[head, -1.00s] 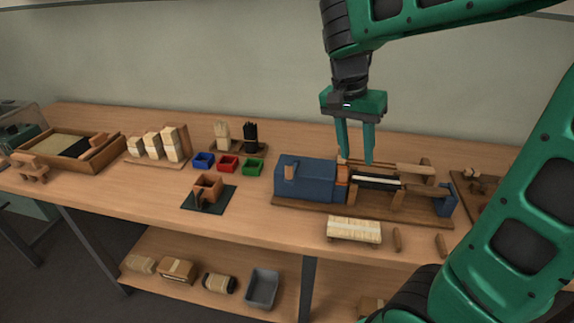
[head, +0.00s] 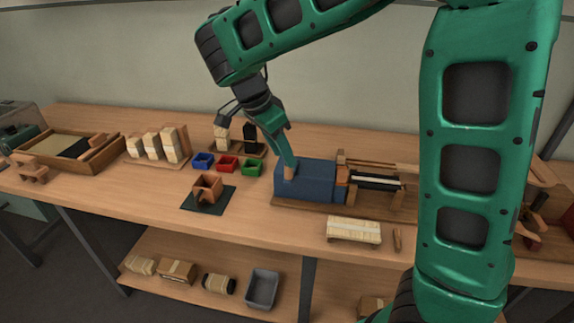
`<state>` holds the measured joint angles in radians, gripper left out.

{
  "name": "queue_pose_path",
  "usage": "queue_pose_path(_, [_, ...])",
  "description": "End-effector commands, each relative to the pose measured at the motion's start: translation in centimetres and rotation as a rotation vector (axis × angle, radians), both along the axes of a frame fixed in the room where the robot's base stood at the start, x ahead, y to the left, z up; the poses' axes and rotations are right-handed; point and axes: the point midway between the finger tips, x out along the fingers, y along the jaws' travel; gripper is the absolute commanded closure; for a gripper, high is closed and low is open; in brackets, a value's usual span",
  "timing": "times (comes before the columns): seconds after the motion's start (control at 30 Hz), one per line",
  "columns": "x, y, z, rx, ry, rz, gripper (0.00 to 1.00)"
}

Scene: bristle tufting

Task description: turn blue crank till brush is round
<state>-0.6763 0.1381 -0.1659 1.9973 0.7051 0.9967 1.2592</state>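A blue block-shaped housing (head: 312,182) sits at the left end of a wooden machine base on the bench. A short wooden handle (head: 290,174) shows at its left front. My gripper (head: 289,163) points down at this handle, with its fingertips at the handle's top. One finger covers the other, so whether the fingers are shut on the handle is unclear. To the right of the housing, a black roller-like piece with a pale strip (head: 376,181) lies in the machine, probably the brush. My arm hides the machine's right end.
Blue (head: 203,160), red (head: 227,163) and green (head: 252,166) bins stand left of the machine. A brown box (head: 207,186) sits on a dark mat. A pale slatted block (head: 353,230) lies in front. Bundles and a grey bin (head: 262,288) are on the lower shelf.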

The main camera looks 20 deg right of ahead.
Motion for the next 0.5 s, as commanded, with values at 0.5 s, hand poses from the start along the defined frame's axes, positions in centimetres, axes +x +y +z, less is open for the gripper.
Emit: queue_pose_path(0.5, [0.4,-2.1,-5.0,0.001,0.000,0.000,0.62])
